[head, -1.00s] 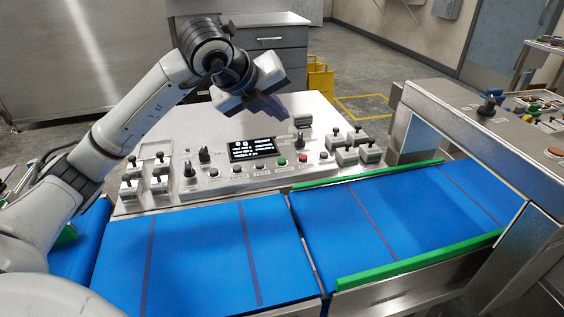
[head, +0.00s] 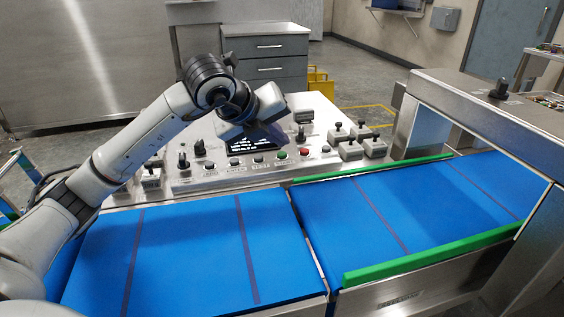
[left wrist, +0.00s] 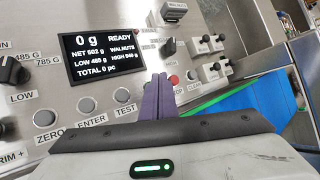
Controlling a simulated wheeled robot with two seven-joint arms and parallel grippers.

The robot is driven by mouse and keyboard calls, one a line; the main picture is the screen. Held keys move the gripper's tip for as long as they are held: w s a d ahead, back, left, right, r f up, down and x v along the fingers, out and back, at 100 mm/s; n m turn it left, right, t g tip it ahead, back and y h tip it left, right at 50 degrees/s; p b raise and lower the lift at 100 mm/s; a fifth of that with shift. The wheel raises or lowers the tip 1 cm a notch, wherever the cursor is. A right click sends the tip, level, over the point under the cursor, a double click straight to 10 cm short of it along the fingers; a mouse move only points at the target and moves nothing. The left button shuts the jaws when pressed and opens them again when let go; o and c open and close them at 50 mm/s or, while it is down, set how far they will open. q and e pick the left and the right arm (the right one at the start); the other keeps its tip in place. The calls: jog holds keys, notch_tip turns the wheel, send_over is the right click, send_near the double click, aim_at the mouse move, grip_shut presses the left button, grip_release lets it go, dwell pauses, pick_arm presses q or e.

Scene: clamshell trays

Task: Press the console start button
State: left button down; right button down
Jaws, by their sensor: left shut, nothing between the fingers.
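The console (head: 200,180) has a sloped grey panel with a row of buttons along its front. The green button (head: 281,155) shows in the head view, left of a red button (head: 305,152). My left gripper (head: 270,137) is shut and empty, above the panel just behind the green button; I cannot tell whether it touches. In the left wrist view its purple fingers (left wrist: 158,97) lie together between the TEST button (left wrist: 122,95) and the red button (left wrist: 173,80). The green button is hidden there behind the fingers. My right gripper is not in view.
The display (left wrist: 95,55) reads READY and 0 g. Black knobs (head: 199,148) and several block-mounted levers (head: 349,150) stand on the panel. Blue conveyor belts (head: 190,240) with green rails (head: 430,263) run in front. A metal frame (head: 480,115) stands at the right.

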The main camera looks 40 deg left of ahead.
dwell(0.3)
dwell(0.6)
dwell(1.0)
pick_arm(q)
jog(key=shift+f, duration=0.15)
jog(key=shift+f, duration=0.1)
jog(key=shift+f+b, duration=0.25)
jog(key=shift+b, duration=0.2)
